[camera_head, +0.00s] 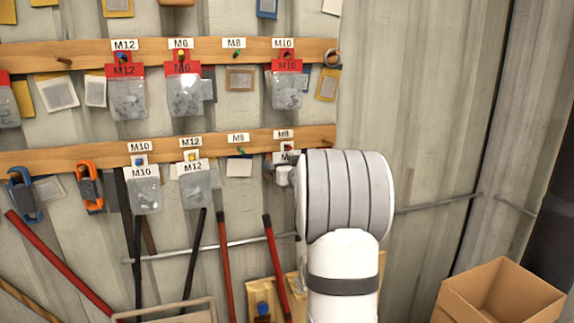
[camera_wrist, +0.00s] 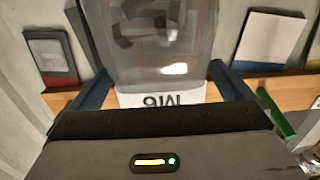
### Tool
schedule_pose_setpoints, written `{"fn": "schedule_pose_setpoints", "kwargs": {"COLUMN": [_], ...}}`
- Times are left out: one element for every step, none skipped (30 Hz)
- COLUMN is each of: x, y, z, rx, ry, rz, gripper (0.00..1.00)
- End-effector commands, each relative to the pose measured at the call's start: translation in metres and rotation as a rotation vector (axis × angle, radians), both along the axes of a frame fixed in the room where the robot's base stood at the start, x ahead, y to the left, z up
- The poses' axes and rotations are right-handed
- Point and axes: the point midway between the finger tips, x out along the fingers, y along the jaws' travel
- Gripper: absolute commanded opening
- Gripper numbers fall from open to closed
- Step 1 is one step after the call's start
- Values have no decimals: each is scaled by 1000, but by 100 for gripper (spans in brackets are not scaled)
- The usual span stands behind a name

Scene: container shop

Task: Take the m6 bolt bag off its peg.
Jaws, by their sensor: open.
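A clear bag with a white header (camera_wrist: 165,35) hangs at the right end of the lower rail, under an M8 label. In the wrist view its header is upside down and seems to read M6. In the head view only part of its header (camera_head: 284,157) shows; my arm hides the rest. My gripper (camera_wrist: 160,75) is open, with one finger on each side of this bag near its header; contact cannot be told. Another M6 bag (camera_head: 182,90), with a red header, hangs under the M6 label on the upper rail, away from my gripper.
The lower rail (camera_head: 75,155) also holds white-header M10 (camera_head: 144,190) and M12 (camera_head: 195,185) bags. A bare green peg (camera_wrist: 276,115) is beside my gripper. Red-header M12 (camera_head: 127,92) and M10 (camera_head: 287,85) bags hang above. An open cardboard box (camera_head: 470,305) stands lower right.

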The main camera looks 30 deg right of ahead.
Motion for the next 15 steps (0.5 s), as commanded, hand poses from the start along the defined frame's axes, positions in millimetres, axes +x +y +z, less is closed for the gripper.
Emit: {"fn": "schedule_pose_setpoints", "kwargs": {"x": [0,0,0,0,0,0,0,0,0,0,0,0,0,0,0], "y": [0,0,0,0,0,0,0,0,1,1,1,1,1,1,1], "z": [0,0,0,0,0,0,0,0,0,0,0,0,0,0,0], "rx": [0,0,0,0,0,0,0,0,0,0,0,0,0,0,0], "ry": [0,0,0,0,0,0,0,0,0,0,0,0,0,0,0], "rz": [0,0,0,0,0,0,1,1,1,1,1,1,1,1,1], "gripper": [100,100,100,98,96,93,90,88,84,82,80,76,74,71,68]}}
